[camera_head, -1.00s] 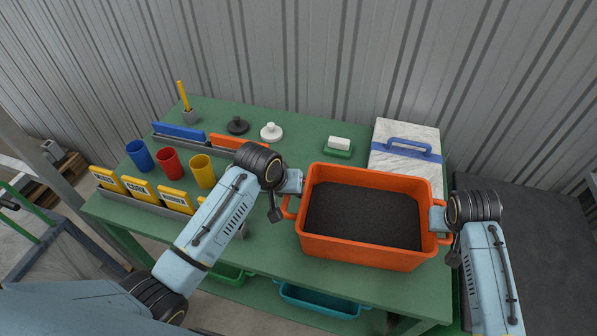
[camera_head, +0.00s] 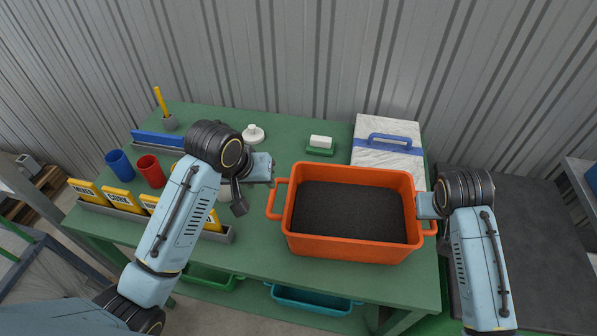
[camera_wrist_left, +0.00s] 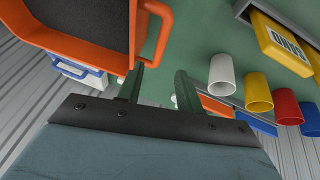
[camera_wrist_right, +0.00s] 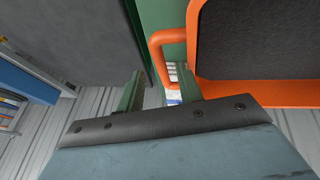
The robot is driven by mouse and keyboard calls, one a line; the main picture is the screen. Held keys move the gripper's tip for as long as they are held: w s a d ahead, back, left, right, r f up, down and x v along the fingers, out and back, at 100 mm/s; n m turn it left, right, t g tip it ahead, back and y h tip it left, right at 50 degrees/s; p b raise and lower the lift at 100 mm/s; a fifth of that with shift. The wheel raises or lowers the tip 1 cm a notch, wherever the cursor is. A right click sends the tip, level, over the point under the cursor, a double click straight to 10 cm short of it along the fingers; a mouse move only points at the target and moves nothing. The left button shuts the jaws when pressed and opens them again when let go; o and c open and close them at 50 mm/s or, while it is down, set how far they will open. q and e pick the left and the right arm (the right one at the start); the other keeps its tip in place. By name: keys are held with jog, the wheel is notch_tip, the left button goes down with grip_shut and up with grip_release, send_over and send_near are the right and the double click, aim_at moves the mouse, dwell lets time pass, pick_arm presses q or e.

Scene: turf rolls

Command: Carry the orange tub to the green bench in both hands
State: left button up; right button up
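The orange tub (camera_head: 345,247), filled with dark material, rests upright on the green bench (camera_head: 250,262) toward its right side. My left gripper (camera_head: 270,168) is open and empty, above and beside the tub's left handle (camera_head: 275,200). That handle also shows in the left wrist view (camera_wrist_left: 163,30), at the tips of the spread fingers. My right gripper (camera_head: 422,205) is at the tub's right handle (camera_head: 430,228). In the right wrist view its fingers (camera_wrist_right: 162,80) are apart, with the handle bar (camera_wrist_right: 156,58) seen between and just beyond their tips.
Blue (camera_head: 120,165) and red (camera_head: 151,171) cups and yellow label boxes (camera_head: 118,198) stand at the left. A grey surface (camera_head: 510,230) lies to the right.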

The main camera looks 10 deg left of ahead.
jog(key=v, duration=0.6)
jog(key=shift+s+r, duration=0.2)
jog(key=shift+r, duration=0.15)
